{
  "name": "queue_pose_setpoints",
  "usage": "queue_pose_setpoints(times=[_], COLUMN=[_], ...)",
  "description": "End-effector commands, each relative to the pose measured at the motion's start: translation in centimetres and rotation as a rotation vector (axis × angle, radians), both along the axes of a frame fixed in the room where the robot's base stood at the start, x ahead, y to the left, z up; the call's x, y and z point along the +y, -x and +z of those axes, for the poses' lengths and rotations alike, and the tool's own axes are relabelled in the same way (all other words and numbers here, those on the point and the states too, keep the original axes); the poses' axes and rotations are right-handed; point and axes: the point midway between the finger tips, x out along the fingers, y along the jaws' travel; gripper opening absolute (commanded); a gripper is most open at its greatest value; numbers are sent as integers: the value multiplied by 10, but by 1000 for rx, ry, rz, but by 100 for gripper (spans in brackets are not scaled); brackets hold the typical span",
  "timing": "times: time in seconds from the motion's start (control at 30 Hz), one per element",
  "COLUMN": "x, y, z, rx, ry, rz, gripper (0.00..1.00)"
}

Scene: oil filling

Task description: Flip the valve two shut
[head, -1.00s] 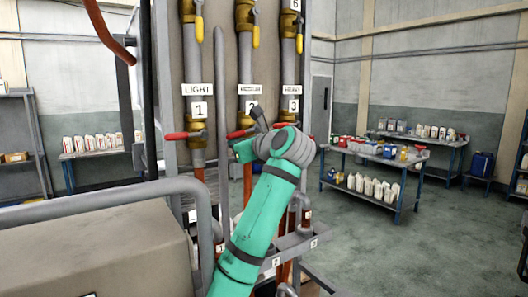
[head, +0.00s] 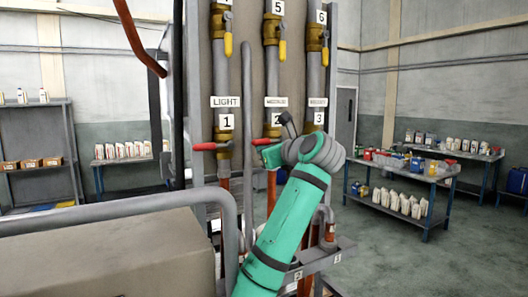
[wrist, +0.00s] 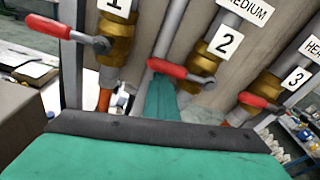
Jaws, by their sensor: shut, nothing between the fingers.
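Valve two has a brass body (wrist: 203,60) under the "2" label and a red lever (wrist: 166,68) lying sideways, pointing left, in the wrist view. In the head view its red lever (head: 265,142) shows just above my gripper, and my wrist hides part of the valve. My teal gripper (wrist: 165,88) is shut and empty, its tip just below the red lever's left end. I cannot tell whether it touches the lever. In the head view my gripper (head: 270,156) is at the pipe's front.
Valve one's red lever (wrist: 60,27) and valve three's red lever (wrist: 258,101) also lie sideways on either side. Yellow levers (head: 282,50) hang down higher up. A grey rail (head: 130,205) and a beige box (head: 110,255) stand at front left.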

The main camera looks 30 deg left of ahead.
Motion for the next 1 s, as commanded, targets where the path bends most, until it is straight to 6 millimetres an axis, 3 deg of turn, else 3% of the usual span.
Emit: queue_pose_setpoints(times=[0.17,0.43,0.7,1.0], x=[2,3,-49,-78], y=[2,-5,27,47], z=[2,-43,-30,-26], rx=[-9,0,-3,-1], ry=[-7,-2,-3,-1], rz=[2,-6,-10,-8], gripper=[0,0,0,0])
